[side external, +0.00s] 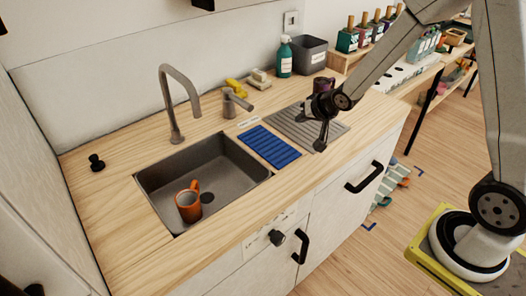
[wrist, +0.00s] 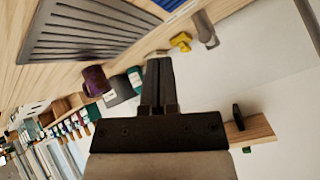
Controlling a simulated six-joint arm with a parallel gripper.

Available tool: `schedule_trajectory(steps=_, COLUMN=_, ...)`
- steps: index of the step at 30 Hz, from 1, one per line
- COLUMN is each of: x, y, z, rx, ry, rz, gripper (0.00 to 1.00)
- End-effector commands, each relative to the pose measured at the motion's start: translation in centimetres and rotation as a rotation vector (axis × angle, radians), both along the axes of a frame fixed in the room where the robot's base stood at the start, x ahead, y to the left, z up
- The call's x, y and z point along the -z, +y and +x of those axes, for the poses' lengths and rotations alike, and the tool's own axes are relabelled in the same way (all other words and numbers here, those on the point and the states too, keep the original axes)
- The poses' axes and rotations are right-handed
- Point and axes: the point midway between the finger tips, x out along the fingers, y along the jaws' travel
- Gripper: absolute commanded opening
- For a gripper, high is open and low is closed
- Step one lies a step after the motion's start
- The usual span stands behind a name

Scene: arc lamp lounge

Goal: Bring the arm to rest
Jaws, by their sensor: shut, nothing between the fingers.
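My gripper (side external: 320,146) hangs above the ribbed grey drainboard area at the right of the counter in the side view. In the wrist view its fingers (wrist: 158,62) are together with nothing between them. My arm reaches in from the right. An orange mug (side external: 188,203) stands in the grey sink (side external: 238,171), apart from my gripper. A dark purple mug (side external: 323,85) stands on the counter just behind my gripper; it also shows in the wrist view (wrist: 95,80).
A blue ribbed mat (side external: 268,147) lies between the sink and the drainboard (side external: 335,131). A tall faucet (side external: 173,105) rises behind the sink. A green bottle (side external: 285,57) and a grey bin (side external: 310,56) stand at the back wall. The counter left of the sink is mostly clear.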

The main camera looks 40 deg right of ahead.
Motion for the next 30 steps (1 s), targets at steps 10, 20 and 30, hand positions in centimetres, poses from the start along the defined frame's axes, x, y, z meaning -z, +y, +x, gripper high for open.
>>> schedule_trajectory(steps=10, x=-0.9, y=3.9, z=-11.2, rx=-0.275, ry=0.347, rz=-0.202, gripper=0.00)
schedule_trajectory(steps=20, x=-1.0, y=5.9, z=-17.8, rx=-0.480, ry=0.521, rz=-0.238, gripper=0.00)
schedule_trajectory(steps=30, x=-1.0, y=6.0, z=-18.2, rx=-0.492, ry=0.531, rz=-0.240, gripper=0.00)
